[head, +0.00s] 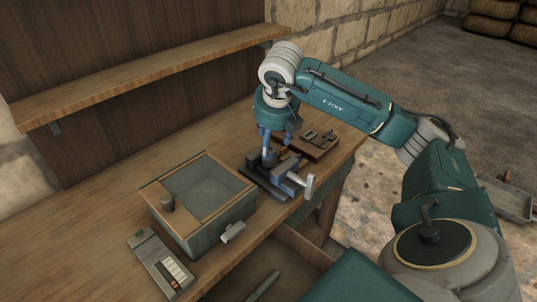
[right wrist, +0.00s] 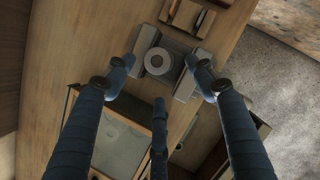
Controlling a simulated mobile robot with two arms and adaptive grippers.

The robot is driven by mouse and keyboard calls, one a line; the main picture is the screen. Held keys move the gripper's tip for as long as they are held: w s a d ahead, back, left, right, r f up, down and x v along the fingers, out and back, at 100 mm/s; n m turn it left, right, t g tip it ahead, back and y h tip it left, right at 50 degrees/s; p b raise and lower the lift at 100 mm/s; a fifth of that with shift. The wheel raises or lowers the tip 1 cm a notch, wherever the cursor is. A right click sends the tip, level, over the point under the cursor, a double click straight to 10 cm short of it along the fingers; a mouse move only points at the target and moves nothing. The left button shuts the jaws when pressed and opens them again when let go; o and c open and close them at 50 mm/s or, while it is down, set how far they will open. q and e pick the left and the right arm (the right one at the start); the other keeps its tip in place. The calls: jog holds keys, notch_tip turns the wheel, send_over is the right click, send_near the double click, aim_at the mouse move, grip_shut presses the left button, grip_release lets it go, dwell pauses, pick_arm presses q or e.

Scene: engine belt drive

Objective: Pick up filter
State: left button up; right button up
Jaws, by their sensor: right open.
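A grey round part with a hole in its middle (right wrist: 158,61), which looks like the filter, sits in the vise (right wrist: 185,86) between its jaws. In the head view the vise (head: 256,178) stands near the table's front edge, and my right gripper hides most of the round part. My right gripper (head: 268,152) is above the vise, pointing down. In the right wrist view its blue fingers (right wrist: 160,80) are spread open around the round part, with nothing held. I cannot tell whether they touch it. My left gripper is not in view.
A wooden tray (head: 318,155) is behind the vise. An open drawer (head: 300,245) is below; a shelf (head: 140,85) hangs at the back.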

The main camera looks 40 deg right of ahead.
aim_at(270, 151)
jog(key=p+x, duration=0.2)
jog(key=x, duration=0.3)
jog(key=shift+w+f, duration=0.15)
jog(key=shift+f, duration=0.05)
jog(key=c, duration=1.1)
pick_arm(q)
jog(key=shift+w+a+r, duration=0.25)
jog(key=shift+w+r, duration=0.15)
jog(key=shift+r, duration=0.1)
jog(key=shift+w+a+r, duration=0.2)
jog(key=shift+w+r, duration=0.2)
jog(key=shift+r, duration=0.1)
pick_arm(e)
jog(key=shift+c, duration=0.9)
jog(key=shift+r, duration=0.1)
